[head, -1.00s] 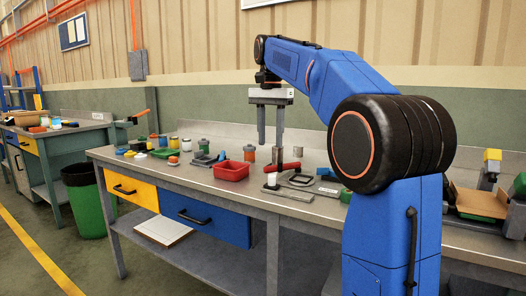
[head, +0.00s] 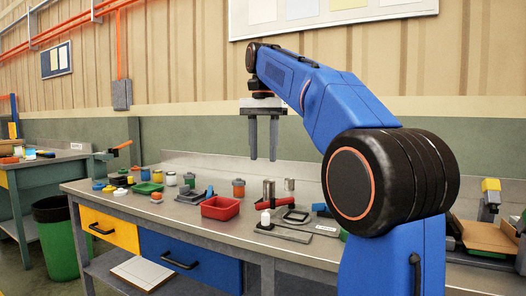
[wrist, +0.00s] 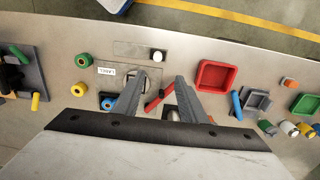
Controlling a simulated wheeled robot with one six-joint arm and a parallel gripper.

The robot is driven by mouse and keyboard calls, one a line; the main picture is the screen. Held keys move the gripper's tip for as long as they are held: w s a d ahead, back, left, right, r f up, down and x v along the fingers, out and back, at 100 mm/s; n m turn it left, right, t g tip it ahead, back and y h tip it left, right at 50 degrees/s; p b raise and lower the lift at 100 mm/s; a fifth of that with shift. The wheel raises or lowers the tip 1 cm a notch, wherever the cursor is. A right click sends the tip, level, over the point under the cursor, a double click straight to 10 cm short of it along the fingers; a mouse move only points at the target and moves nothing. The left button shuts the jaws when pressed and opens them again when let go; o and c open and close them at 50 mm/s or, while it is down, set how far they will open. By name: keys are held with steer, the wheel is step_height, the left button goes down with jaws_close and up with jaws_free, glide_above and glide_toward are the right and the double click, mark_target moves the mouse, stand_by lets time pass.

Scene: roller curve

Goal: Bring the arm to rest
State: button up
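My blue arm (head: 330,98) reaches over the workbench. My gripper (head: 263,158) points straight down above the bench top, with its two fingers apart and nothing visible between their tips. In the wrist view, my gripper (wrist: 158,82) also shows two spread fingers. The bench surface, a red handle (wrist: 153,102) and part of a metal piece show beyond and between them. The fingertips are clear of the things on the bench.
The workbench (head: 140,205) carries a red bin (head: 221,208), a metal cylinder (head: 269,190), a grey plate fixture (head: 284,233), an orange jar (head: 238,188) and several small jars. A green waste bin (head: 56,240) stands left. Air around my gripper is free.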

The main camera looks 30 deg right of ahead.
stand_by(0.3)
steer(key=s+a+f+n+t, duration=0.1)
steer(key=s+a+f+n, duration=0.1)
steer(key=s+f, duration=0.7)
steer(key=s+a+f+n+t, duration=0.2)
steer(key=s+f+n, duration=0.3)
steer(key=f, duration=1.2)
steer(key=s+a+f+n+t, duration=0.1)
steer(key=s+a+f+n, duration=0.2)
steer(key=s+f, duration=0.9)
steer(key=shift+s+f+n+t, duration=0.4)
steer(key=shift+s, duration=0.35)
